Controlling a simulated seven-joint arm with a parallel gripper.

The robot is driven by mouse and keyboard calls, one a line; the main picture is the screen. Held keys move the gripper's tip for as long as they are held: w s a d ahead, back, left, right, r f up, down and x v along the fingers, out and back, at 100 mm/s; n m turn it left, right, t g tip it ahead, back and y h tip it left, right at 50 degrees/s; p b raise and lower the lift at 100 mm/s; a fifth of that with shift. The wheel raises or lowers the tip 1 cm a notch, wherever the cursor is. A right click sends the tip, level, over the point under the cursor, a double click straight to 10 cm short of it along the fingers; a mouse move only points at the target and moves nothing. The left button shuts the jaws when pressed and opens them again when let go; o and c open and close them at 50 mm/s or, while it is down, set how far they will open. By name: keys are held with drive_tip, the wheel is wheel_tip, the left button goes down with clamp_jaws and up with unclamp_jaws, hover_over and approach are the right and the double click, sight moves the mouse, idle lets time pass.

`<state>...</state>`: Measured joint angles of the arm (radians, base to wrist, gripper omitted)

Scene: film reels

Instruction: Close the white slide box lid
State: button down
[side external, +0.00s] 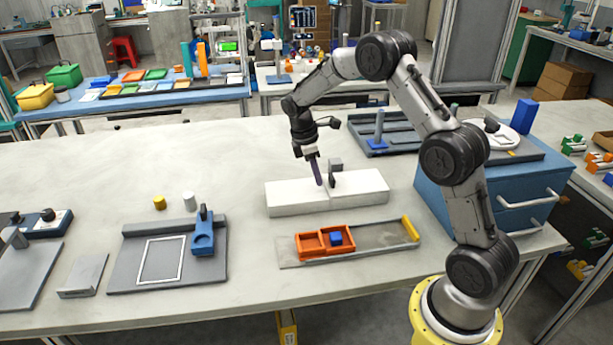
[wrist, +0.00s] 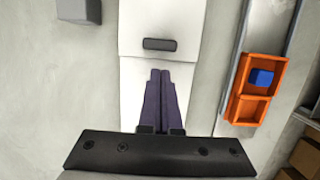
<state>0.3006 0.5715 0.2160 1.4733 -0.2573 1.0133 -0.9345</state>
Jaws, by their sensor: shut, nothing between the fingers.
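The white slide box (side external: 290,199) lies long and low on the table, and it fills the middle of the wrist view (wrist: 132,90). A dark grey handle (side external: 333,176) stands up from its top, and it also shows in the wrist view (wrist: 159,44). A thin seam crosses the white top just below the handle in the wrist view. I cannot tell how far the lid is open. My gripper (side external: 319,184) points down over the box, left of the handle. Its purple fingers (wrist: 160,72) are together and empty, with a small gap to the handle in the wrist view.
An orange two-part tray (side external: 312,245) with a blue cube (side external: 336,239) sits on a grey rail in front of the box. A blue drawer cabinet (side external: 490,195) stands to the right. A grey board with a blue block (side external: 203,236) lies left.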

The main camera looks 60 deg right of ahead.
drive_tip(key=shift+w+a+r, duration=0.15)
drive_tip(key=shift+w+a, duration=0.65)
drive_tip(key=s+a+r+t, duration=0.1)
drive_tip(key=a+r, duration=0.2)
drive_tip(key=r, duration=0.7)
drive_tip(key=a+r+t, duration=0.1)
drive_tip(key=a+r, duration=0.1)
drive_tip(key=r, duration=0.8)
drive_tip(key=s+a+r+t, duration=0.1)
drive_tip(key=s+a+r, duration=0.2)
drive_tip(key=s, duration=0.2)
drive_tip(key=s+a+r+t, duration=0.2)
drive_tip(key=s+a+r, duration=0.15)
drive_tip(key=s, duration=0.25)
drive_tip(key=s+a+f+m+t+y, duration=0.1)
drive_tip(key=s+f+m, duration=0.3)
drive_tip(key=s, duration=0.4)
drive_tip(key=s+a+f+m+t+y, duration=0.1)
drive_tip(key=s+a+f+m, duration=0.3)
drive_tip(key=s, duration=0.4)
drive_tip(key=shift+s+a+f+m+t, duration=0.15)
drive_tip(key=shift+s+f+m+t, duration=0.15)
drive_tip(key=shift+m, duration=0.2)
